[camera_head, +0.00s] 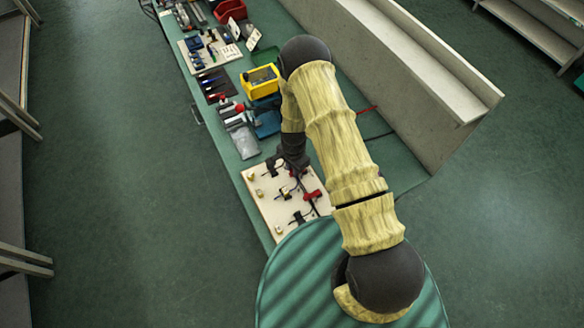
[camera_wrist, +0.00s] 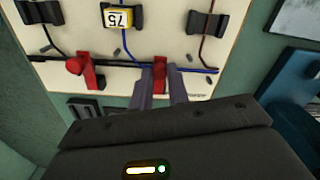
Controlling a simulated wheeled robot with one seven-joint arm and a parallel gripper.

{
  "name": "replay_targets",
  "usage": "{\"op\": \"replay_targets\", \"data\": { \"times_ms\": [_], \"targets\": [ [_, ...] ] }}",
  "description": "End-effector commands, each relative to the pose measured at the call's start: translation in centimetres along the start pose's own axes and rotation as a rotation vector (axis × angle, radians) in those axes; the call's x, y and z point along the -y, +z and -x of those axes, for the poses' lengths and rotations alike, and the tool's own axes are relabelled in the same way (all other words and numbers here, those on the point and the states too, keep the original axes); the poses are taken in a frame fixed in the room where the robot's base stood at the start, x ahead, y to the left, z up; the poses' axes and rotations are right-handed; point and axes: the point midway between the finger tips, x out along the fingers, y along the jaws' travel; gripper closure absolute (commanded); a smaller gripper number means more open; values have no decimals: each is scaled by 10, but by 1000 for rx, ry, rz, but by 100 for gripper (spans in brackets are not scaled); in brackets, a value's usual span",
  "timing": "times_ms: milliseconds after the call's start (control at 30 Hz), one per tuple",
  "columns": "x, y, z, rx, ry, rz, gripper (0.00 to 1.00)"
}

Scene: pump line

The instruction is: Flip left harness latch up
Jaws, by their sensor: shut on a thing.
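A pale harness board (camera_head: 262,196) lies on the bench, with dark cables, clips and red latches. In the wrist view, my gripper (camera_wrist: 161,80) has its two grey fingers on either side of a red latch (camera_wrist: 160,74), the left one as the upside-down label reads, and is shut on it. Another red latch (camera_wrist: 86,70) with a rounded knob stands apart to the left. In the head view, that other latch (camera_head: 313,195) shows nearer to me, and my gripper (camera_head: 293,166) is over the board's far part. The held latch is partly hidden by the fingers.
Black clips (camera_wrist: 204,22) and a yellow tag marked 75 (camera_wrist: 119,18) sit on the board. A blue case (camera_wrist: 297,85) lies beside it. A yellow bin (camera_head: 261,82) and tools stand farther along the bench. A raised grey ledge (camera_head: 385,80) runs along the right.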

Motion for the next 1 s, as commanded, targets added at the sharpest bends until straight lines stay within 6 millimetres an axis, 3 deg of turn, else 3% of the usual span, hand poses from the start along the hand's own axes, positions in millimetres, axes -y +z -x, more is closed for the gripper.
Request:
{"op": "replay_targets", "data": {
  "times_ms": [467, 1000],
  "targets": [
    [-2, -11, 6, 171, -61, -5, 100],
    [-10, -35, 16, 532, -180, -4, 100]
  ]
}}
